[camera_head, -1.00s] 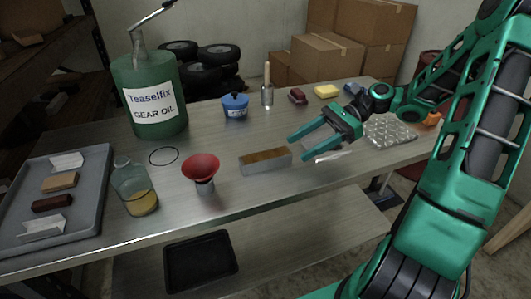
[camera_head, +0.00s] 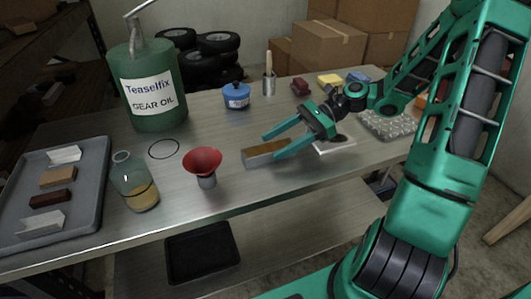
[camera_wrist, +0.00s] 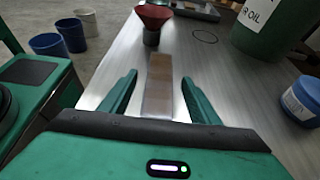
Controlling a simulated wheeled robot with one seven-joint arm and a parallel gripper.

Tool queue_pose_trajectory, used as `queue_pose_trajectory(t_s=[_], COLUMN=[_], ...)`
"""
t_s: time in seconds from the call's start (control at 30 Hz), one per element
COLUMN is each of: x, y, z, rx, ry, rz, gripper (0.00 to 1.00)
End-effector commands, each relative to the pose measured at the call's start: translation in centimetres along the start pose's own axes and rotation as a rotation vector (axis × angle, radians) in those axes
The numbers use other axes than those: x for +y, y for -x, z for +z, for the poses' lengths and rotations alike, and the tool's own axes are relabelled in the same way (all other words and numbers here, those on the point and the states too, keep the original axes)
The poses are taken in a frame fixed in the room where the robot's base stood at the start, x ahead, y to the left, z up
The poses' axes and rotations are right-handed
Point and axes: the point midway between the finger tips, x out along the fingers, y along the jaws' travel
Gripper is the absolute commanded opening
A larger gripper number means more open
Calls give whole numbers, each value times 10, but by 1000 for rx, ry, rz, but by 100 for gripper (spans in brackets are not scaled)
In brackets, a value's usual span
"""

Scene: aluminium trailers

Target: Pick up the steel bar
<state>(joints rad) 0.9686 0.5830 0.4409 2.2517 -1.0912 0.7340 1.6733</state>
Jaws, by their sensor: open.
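The steel bar (camera_head: 258,158) is a rectangular block with a grey side and a brownish top face, lying flat on the metal workbench. In the wrist view the bar (camera_wrist: 159,85) runs lengthwise between my two fingers, with a gap on each side. My gripper (camera_head: 271,146) is open and empty, over or around the bar's right end. It also shows open in the wrist view (camera_wrist: 160,78). One finger hides part of the bar in the head view. I cannot tell how high the fingertips are above the bench.
A red funnel (camera_head: 203,161) stands left of the bar. A black ring (camera_head: 164,148), a bottle (camera_head: 138,192) and a grey tray (camera_head: 88,220) are further left. Behind are a gear oil can (camera_head: 158,110) and a blue pot (camera_head: 236,97). Bubble wrap (camera_head: 388,124) lies right.

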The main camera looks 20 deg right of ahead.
Motion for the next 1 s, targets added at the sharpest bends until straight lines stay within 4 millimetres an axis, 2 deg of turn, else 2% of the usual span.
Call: queue_pose_trajectory(t_s=[0.03, 0.2, 0.5, 0.57, 0.73, 0.77, 1.0], x=[0, 0, -1, -1, -1, -1, -1], y=[-9, -28, -32, -32, -32, -32, -32], z=[0, 0, 0, 0, 0, 0, 2], rx=[-1, -1, 0, 0, 0, 0, -3], ry=[-1, -1, 1, 1, 1, 1, 5], rz=[4, 3, 0, 0, 0, 0, 0], gripper=[56, 56, 56, 44, 4, 0, 0])
